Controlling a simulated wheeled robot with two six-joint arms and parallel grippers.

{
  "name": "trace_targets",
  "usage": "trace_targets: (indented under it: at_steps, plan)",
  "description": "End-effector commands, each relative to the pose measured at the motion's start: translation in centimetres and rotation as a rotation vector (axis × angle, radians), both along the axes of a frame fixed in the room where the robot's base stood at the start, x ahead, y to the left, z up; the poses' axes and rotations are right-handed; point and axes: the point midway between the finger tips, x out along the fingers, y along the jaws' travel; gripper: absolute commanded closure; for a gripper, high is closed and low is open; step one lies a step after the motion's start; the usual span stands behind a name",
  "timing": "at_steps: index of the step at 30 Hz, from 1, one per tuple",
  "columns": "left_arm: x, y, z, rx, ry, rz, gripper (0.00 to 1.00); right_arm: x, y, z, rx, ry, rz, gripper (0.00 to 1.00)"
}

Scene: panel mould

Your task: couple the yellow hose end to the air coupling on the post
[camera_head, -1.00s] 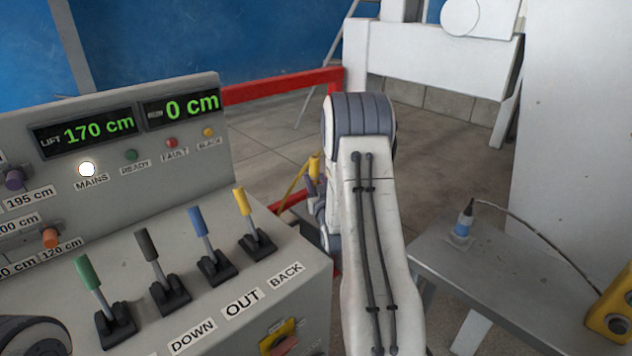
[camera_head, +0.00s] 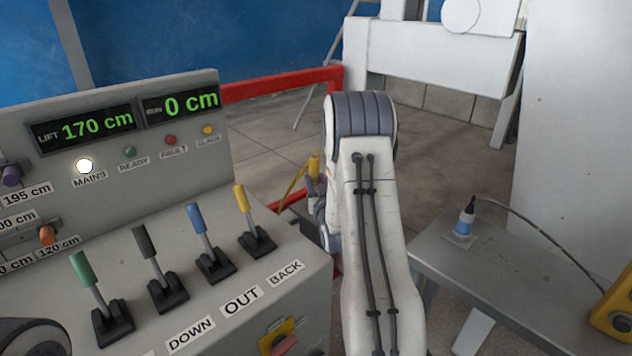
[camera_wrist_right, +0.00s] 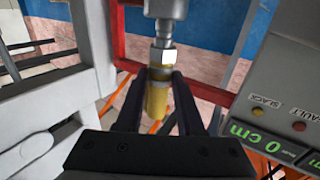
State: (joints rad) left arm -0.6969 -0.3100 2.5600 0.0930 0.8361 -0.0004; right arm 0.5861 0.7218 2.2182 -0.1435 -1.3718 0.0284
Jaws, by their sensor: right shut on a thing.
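The yellow hose end (camera_wrist_right: 157,98) is upright between the two dark fingers of my right gripper (camera_wrist_right: 160,92) in the right wrist view. The gripper is shut on it. Directly above it, in line, is a metal fitting with a hex collar (camera_wrist_right: 162,58), under a grey body (camera_wrist_right: 166,8) at the top edge, which looks like the air coupling. I cannot tell whether hose end and coupling are locked together. In the head view a bit of yellow (camera_head: 314,164) shows left of my right arm, which hides most of the gripper (camera_head: 314,188).
A grey control console (camera_head: 225,290) with coloured levers stands at the left, close to my right arm. A red rail (camera_head: 280,84) runs behind. A grey bench (camera_head: 440,262) with a small blue-banded bottle-like tool (camera_head: 465,220) is at the right.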

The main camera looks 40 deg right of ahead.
Motion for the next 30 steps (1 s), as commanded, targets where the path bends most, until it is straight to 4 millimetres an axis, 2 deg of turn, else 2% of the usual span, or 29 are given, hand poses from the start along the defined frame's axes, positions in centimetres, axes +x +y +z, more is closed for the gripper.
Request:
trace_targets:
  at_steps: [5,6,8,17,20,30]
  plan:
    - [0.0,0.0,-0.6,0.0,0.0,0.0,0.5,0.0,0.0,-0.5,-0.001,-0.002,0.0,1.0]
    - [0.0,0.0,-0.4,0.0,0.0,0.0,0.5,0.0,0.0,-0.3,-0.001,-0.002,0.0,0.48]
    - [0.0,0.0,-0.4,0.0,0.0,0.0,0.5,0.0,0.0,-0.3,0.0,-0.001,0.0,0.28]
    - [0.0,0.0,-0.4,0.0,0.0,0.0,0.5,-0.1,0.0,-0.4,0.0,0.001,0.0,0.28]
    - [0.0,0.0,-0.7,0.0,0.0,0.0,0.5,-0.6,0.3,-0.5,0.0,0.0,0.0,0.28]
    - [0.0,0.0,-2.2,0.0,0.0,0.0,0.5,-5.5,2.6,-0.5,0.0,0.0,-0.001,0.28]
